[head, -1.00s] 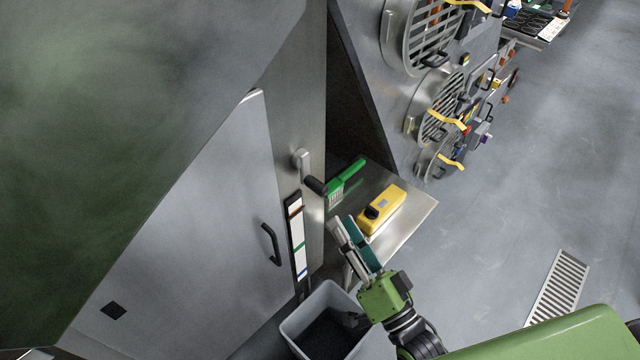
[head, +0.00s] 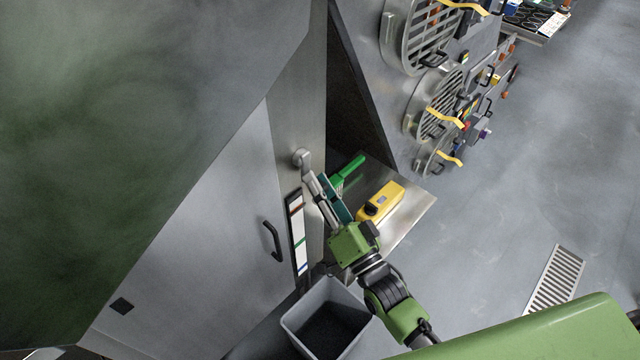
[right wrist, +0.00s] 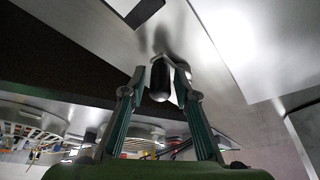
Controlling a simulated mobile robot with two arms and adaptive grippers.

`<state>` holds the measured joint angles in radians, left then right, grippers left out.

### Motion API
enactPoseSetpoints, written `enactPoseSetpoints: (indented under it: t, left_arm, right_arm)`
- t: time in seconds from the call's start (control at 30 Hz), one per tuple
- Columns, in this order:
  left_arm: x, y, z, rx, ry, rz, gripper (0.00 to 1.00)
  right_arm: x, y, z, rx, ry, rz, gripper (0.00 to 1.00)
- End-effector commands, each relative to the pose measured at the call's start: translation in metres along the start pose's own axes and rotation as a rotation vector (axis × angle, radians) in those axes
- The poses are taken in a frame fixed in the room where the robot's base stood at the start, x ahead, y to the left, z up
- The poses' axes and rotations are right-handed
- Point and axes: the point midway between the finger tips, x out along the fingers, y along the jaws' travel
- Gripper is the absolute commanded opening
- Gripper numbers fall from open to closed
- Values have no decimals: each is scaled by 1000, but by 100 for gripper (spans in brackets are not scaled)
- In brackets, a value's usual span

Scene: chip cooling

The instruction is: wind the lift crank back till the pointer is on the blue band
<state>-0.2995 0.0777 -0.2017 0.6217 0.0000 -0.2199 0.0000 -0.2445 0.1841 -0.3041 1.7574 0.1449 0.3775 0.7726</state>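The lift crank (head: 302,158) sits on the steel panel, its grey hub showing and its grip mostly hidden behind my right gripper (head: 314,188). In the right wrist view the crank's black grip (right wrist: 160,80) stands between the two fingers, with a gap visible beside it; the fingers are open around it. Below the crank, the upright scale strip (head: 298,235) is white with a brown-red band near the top, a green band lower and a blue band near the bottom. I cannot make out the pointer. My left gripper is not in view.
A steel shelf (head: 408,218) beside the gripper holds a green brush (head: 348,170) and a yellow device (head: 380,202). A grey bin (head: 327,318) stands below my right arm. A cabinet door with a black handle (head: 272,241) is left of the scale.

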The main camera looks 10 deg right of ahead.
Motion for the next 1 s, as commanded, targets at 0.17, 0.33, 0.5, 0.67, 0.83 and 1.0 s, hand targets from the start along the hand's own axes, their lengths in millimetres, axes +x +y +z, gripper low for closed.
enactPoseSetpoints:
  t: [0.17, 0.33, 0.5, 0.67, 0.83, 1.0]
  left_arm:
    - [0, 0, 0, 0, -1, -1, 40]
    - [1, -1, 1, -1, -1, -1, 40]
    - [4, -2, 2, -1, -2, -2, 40]
    - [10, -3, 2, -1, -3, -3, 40]
    - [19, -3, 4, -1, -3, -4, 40]
    - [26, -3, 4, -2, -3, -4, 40]
  right_arm:
    - [0, 0, 0, 0, 0, 0, 0]
    - [0, 0, 0, -6, 0, -3, 0]
    - [0, 2, -1, -44, 0, -19, 0]
    - [1, 6, -4, -127, -2, -52, 0]
    - [3, 11, -9, -256, -3, -104, 0]
    - [6, 13, -16, -406, -3, -165, 0]
